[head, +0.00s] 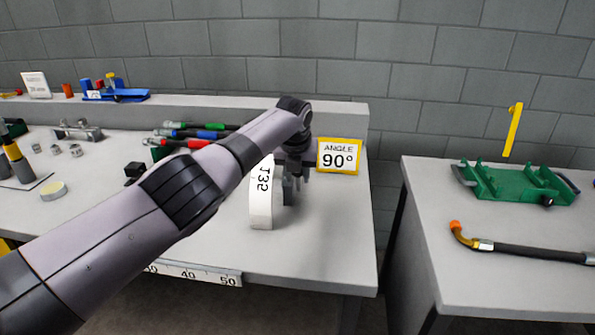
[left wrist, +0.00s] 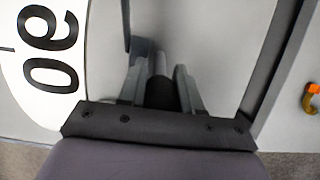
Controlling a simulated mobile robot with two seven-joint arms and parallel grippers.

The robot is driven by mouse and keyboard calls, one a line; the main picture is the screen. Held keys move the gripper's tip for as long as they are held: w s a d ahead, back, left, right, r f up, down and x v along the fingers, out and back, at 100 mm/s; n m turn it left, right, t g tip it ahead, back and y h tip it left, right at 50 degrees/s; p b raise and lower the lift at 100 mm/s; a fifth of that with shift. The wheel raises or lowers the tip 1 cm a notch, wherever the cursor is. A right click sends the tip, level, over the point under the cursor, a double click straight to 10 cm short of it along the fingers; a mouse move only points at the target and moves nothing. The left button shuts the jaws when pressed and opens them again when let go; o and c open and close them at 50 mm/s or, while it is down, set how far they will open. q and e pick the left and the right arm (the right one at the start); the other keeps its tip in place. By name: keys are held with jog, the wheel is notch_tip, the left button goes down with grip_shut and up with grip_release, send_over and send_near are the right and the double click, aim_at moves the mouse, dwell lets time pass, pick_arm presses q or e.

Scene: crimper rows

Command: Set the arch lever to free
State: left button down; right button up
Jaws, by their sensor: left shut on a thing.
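The white arch scale (head: 261,194) stands upright on the bench and shows the number 135 in the head view. In the left wrist view the arch scale (left wrist: 40,60) shows a large 90 at the left. My left gripper (head: 290,185) is just right of the scale, pointing down. In the left wrist view its fingers (left wrist: 160,88) are closed on both sides of a short grey and black lever (left wrist: 160,70). My forearm and gripper hide most of the lever and the back of the scale in the head view. My right gripper is not in view.
A yellow-framed sign (head: 338,156) reading "ANGLE 90°" stands behind the gripper. Several coloured-handled tools (head: 195,134) lie along the bench back. A separate table at right holds a green fixture (head: 515,186) and a black hose (head: 535,252), with a gap between the tables.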

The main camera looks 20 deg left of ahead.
pick_arm(q)
jog(key=shift+w+r, duration=0.2)
jog(key=shift+r, duration=0.05)
jog(key=c, duration=1.2)
grip_release()
jog(key=o, duration=0.4)
jog(key=shift+f, duration=0.15)
jog(key=shift+s, duration=0.1)
jog(key=shift+p+v, duration=0.7)
jog(key=shift+v, duration=2.9)
jog(key=shift+f, duration=0.1)
